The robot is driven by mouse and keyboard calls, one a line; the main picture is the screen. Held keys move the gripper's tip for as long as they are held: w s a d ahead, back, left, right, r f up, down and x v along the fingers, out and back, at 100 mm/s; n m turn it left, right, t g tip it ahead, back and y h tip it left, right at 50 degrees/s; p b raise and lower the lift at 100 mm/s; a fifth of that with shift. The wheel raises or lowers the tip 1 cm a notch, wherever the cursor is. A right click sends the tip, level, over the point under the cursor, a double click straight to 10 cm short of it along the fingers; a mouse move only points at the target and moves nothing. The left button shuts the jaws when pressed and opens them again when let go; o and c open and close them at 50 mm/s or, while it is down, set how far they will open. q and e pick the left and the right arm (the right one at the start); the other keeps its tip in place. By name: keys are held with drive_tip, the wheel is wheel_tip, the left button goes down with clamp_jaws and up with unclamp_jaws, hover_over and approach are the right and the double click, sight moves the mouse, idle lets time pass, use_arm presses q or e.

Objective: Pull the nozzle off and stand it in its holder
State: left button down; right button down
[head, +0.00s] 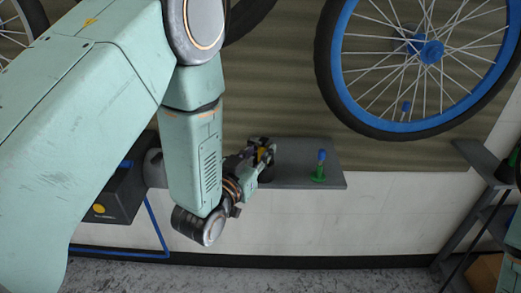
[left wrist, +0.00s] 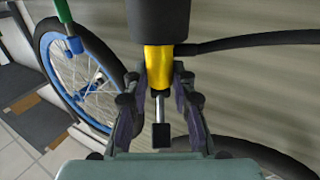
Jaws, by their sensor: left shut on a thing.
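My left gripper (head: 262,151) is at the grey shelf (head: 310,153) below the large wheel. In the left wrist view the gripper (left wrist: 160,110) is closed around a nozzle (left wrist: 159,68) with a yellow sleeve, a silver stem and a black tip. A thick black part covers its upper end. In the head view the arm hides most of the nozzle. I cannot tell which thing is the holder. My right gripper is not visible.
A wheel with a blue rim (head: 345,45) hangs at the upper right. A black hose (left wrist: 250,39) runs right from the nozzle area. A dark box (head: 120,205) is at the left. A grey rack (head: 480,210) stands at the right.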

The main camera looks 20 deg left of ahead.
use_arm(q)
drive_tip(key=c, duration=1)
unclamp_jaws()
drive_tip(key=shift+c, duration=0.2)
drive_tip(key=shift+o, duration=0.6)
drive_tip(key=shift+s, duration=0.1)
drive_tip(key=s+a, duration=0.1)
drive_tip(key=s, duration=0.8)
drive_tip(key=shift+s+a, duration=0.35)
drive_tip(key=shift+a, duration=0.05)
drive_tip(key=shift+r, duration=0.1)
